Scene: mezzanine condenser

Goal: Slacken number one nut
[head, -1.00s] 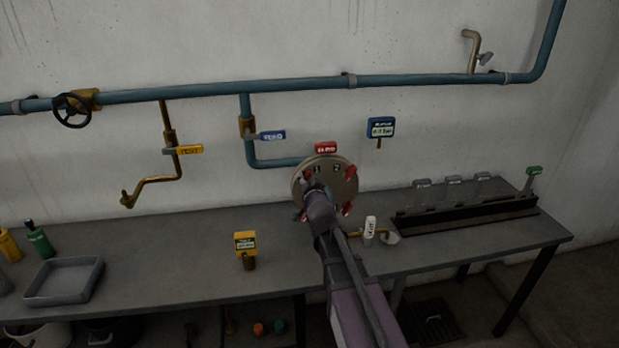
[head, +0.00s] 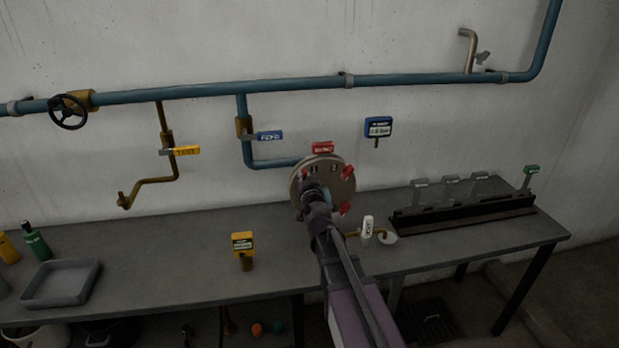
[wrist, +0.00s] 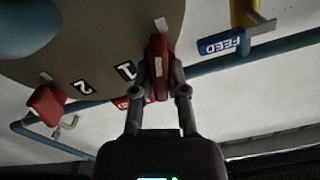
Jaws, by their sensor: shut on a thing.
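The round metal cover (head: 341,186) stands at the end of the blue branch pipe, with number labels 1 and 2 on its face. Red wing-like nuts sit around its rim; the number two nut (head: 348,171) and a lower right nut (head: 345,207) show in the head view. In the wrist view the number one nut (wrist: 158,62) is between the fingers of my gripper (wrist: 160,84), next to the label 1 (wrist: 125,70). My gripper is shut on it. In the head view my arm hides this nut and the cover's lower left.
A red tag (head: 322,147) sits above the cover. A white-tagged small valve (head: 367,227) and a cup (head: 389,238) are right of my arm. The bench (head: 190,250) holds a yellow-tagged fitting (head: 243,250), a grey tray (head: 62,284) and a dark rack (head: 465,215).

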